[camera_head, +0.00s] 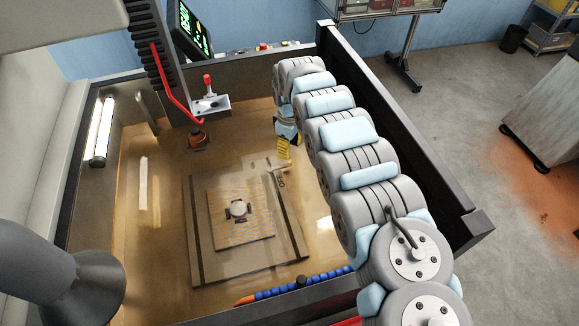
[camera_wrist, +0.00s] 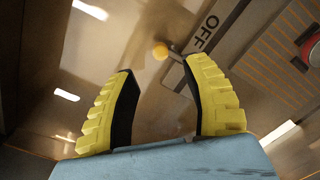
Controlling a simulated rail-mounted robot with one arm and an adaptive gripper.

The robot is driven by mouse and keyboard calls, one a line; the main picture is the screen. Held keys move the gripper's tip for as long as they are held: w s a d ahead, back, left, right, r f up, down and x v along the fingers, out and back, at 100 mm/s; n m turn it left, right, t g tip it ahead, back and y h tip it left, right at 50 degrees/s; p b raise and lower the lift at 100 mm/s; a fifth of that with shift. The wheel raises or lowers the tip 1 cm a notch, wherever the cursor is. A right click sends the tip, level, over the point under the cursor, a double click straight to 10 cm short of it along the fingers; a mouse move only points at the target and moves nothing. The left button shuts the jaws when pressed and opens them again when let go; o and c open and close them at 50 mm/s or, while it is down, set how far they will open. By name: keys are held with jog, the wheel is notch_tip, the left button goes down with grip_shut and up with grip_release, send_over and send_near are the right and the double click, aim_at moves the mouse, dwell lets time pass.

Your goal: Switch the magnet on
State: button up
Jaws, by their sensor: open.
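The magnet (camera_head: 281,226) is a flat brown block with dark side strips on the tank floor. Its lever (camera_wrist: 160,51), with an orange ball knob and a grey rod, shows in the wrist view beside the magnet's edge. In the head view the lever (camera_head: 279,172) is small, at the magnet's upper right. My gripper (camera_wrist: 164,68) has yellow ribbed fingers, open and empty. The knob appears beyond the gap between the fingertips. In the head view my gripper (camera_head: 284,158) hangs just above the lever; contact is not clear.
A ribbed plate (camera_head: 259,228) with a dark cross-shaped part lies on the magnet. A spindle head (camera_head: 197,138) hangs at the upper left with a red hose. Tank walls (camera_head: 395,115) enclose the area. A blue segmented hose (camera_head: 315,279) lies near the front. Floor left of the magnet is mostly clear.

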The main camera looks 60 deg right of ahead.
aim_at(289, 165)
notch_tip(289, 165, down, 10)
jog(key=shift+r+b, duration=0.15)
jog(key=shift+b, duration=0.85)
grip_shut()
